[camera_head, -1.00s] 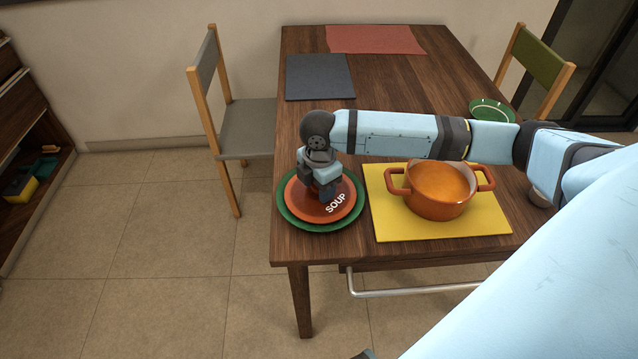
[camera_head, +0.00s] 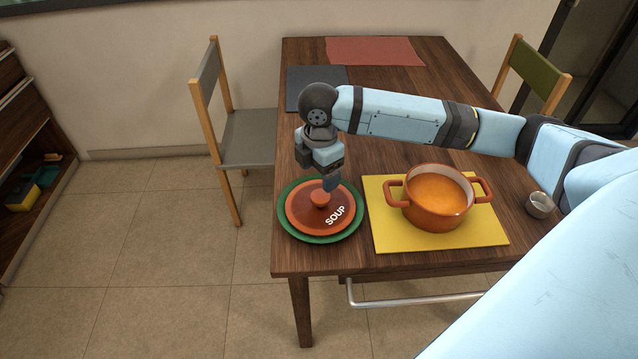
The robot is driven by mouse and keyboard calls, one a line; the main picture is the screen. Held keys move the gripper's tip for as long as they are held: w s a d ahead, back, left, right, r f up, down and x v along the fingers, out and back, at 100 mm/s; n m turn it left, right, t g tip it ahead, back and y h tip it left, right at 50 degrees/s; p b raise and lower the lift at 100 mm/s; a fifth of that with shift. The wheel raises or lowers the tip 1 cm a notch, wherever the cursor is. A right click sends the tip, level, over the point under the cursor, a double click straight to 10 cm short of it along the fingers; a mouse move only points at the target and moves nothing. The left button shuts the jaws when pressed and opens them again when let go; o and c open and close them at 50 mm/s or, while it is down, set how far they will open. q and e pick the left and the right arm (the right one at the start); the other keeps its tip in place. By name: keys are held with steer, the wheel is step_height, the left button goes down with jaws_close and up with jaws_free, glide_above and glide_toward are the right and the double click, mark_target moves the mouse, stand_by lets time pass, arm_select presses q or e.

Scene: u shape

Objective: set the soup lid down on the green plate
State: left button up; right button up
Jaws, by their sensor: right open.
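The soup lid (camera_head: 306,218), orange-red with a round knob and the word SOUP, lies flat on the green plate (camera_head: 288,231) near the table's front left corner. The plate's green rim shows all around it. My right gripper (camera_head: 327,184) is open and empty, just above and behind the lid's knob. It appears clear of the knob. The orange pot (camera_head: 436,203) stands uncovered to the right, with orange soup inside. My left gripper is not in view.
The pot stands on a yellow mat (camera_head: 393,240). A small metal bowl (camera_head: 540,205) is at the right. A dark placemat (camera_head: 300,92) and a red cloth (camera_head: 374,51) lie farther back. Chairs stand at the left (camera_head: 246,130) and right (camera_head: 535,68).

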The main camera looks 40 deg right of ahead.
steer(key=shift+r, duration=1.7)
steer(key=shift+f, duration=0.1)
